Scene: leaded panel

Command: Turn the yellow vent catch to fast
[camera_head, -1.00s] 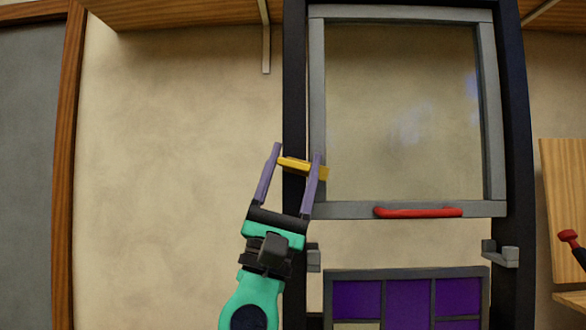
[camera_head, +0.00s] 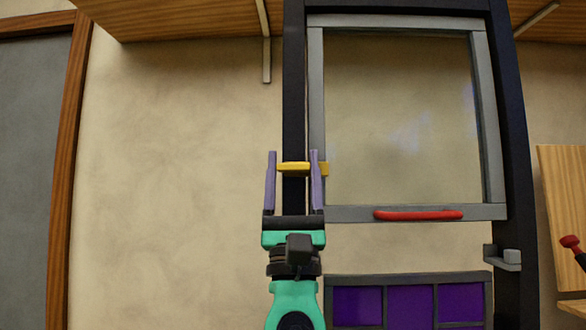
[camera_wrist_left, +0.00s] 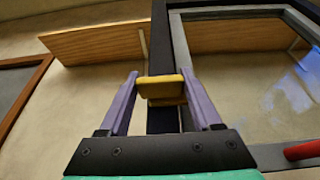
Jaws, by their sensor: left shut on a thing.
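The yellow vent catch (camera_head: 294,169) lies about level across the dark left post of the frame, its right end reaching the grey sash's left side. My left gripper (camera_head: 293,167) has one purple finger on each side of the catch and is shut on it. In the left wrist view the catch (camera_wrist_left: 162,88) spans between the fingertips of my left gripper (camera_wrist_left: 160,85), with a second yellow part just behind it. My right gripper is not in view.
The grey glazed sash (camera_head: 415,212) carries a red handle (camera_head: 418,215) on its bottom rail. Below it is a panel with purple panes (camera_head: 410,303). A grey bracket (camera_head: 503,257) is on the right post. Wooden shelves (camera_head: 180,17) hang above. Bare wall lies left of the post.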

